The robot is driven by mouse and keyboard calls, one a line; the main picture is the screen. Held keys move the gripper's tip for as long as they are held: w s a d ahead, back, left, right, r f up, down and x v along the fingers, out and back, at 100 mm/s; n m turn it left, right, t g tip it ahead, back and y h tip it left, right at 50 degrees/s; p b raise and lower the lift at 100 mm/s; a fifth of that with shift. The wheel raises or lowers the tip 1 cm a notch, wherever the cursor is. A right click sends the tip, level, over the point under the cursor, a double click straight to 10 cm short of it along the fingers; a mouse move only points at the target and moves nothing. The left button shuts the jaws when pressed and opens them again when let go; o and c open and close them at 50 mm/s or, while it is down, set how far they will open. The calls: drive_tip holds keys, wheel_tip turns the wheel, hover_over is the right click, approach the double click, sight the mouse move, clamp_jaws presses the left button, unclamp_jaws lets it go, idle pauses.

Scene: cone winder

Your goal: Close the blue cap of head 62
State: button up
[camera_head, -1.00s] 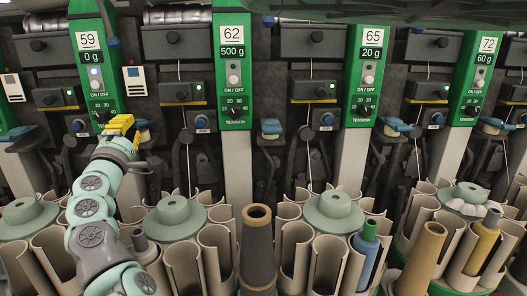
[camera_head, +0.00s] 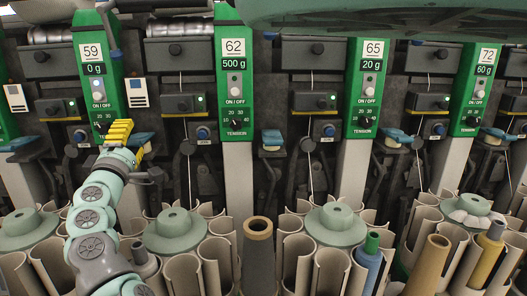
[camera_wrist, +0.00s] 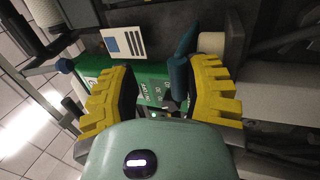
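The number plate of head 62 (camera_head: 235,46) tops a green column reading 500 g. Blue caps sit on both sides of this column: one on the left (camera_head: 144,138), near my gripper, and one on the right (camera_head: 271,138). I cannot tell from the labels alone which belongs to head 62. My gripper (camera_head: 130,142) has yellow fingers and is in front of the lower part of column 59. In the wrist view its fingers (camera_wrist: 164,92) are apart, with a dark blue cap (camera_wrist: 180,76) showing between them, nearer the right finger. Contact cannot be told.
Heads 59 (camera_head: 92,51), 65 (camera_head: 374,48) and 72 (camera_head: 488,45) stand in the same row. Below are round magazines with beige tubes (camera_head: 215,262), some holding cones. A brown-topped cone (camera_head: 258,230) stands in front. A large green part (camera_head: 390,22) hangs overhead.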

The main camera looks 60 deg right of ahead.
drive_tip(key=v, duration=1.2)
drive_tip(key=shift+w+a, duration=0.1)
drive_tip(key=shift+w, duration=0.05)
